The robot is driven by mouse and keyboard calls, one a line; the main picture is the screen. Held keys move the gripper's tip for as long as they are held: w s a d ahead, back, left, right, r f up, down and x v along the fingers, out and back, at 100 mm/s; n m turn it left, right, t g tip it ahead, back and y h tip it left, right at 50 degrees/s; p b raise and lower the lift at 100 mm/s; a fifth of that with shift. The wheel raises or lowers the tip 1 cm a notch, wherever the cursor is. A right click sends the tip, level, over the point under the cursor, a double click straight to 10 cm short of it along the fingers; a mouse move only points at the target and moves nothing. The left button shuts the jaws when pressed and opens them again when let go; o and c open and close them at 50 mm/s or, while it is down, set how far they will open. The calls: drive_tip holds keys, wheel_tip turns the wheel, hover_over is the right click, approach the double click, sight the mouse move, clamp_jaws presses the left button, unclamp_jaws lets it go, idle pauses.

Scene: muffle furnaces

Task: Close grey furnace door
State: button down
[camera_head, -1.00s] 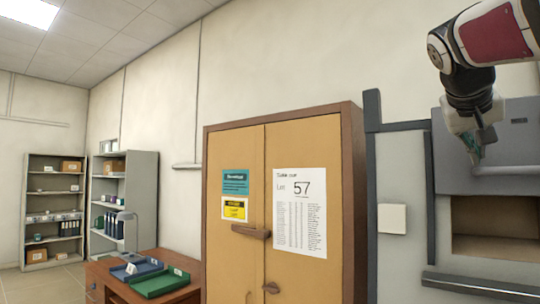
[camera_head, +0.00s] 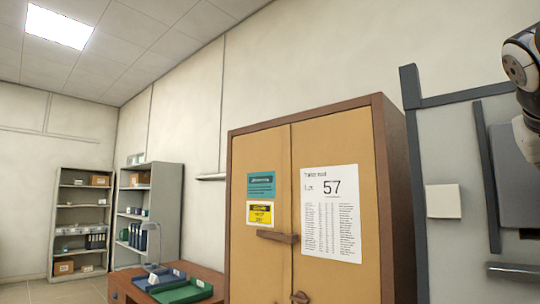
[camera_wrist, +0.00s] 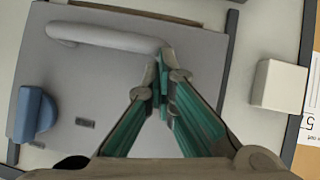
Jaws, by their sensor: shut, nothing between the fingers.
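The grey furnace door (camera_head: 511,173) is at the right edge of the head view, cut off by the frame. In the wrist view the door (camera_wrist: 120,88) fills the left and middle, with a pale bar handle (camera_wrist: 108,37) and a blue knob (camera_wrist: 35,112). My gripper (camera_wrist: 163,62) is shut and empty, its tips at the right end of the handle; I cannot tell whether they touch. In the head view its fingers are out of frame.
A white box (camera_head: 442,201) is on the grey panel beside the door; it also shows in the wrist view (camera_wrist: 279,86). A grey bar (camera_head: 515,270) juts out below the opening. A wooden cabinet (camera_head: 272,183) stands left of the furnace.

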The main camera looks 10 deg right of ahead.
drive_tip(key=shift+w+f+b, duration=0.1)
drive_tip(key=shift+f+b, duration=1.6)
drive_tip(key=shift+f, duration=0.95)
drive_tip(key=shift+r, duration=0.1)
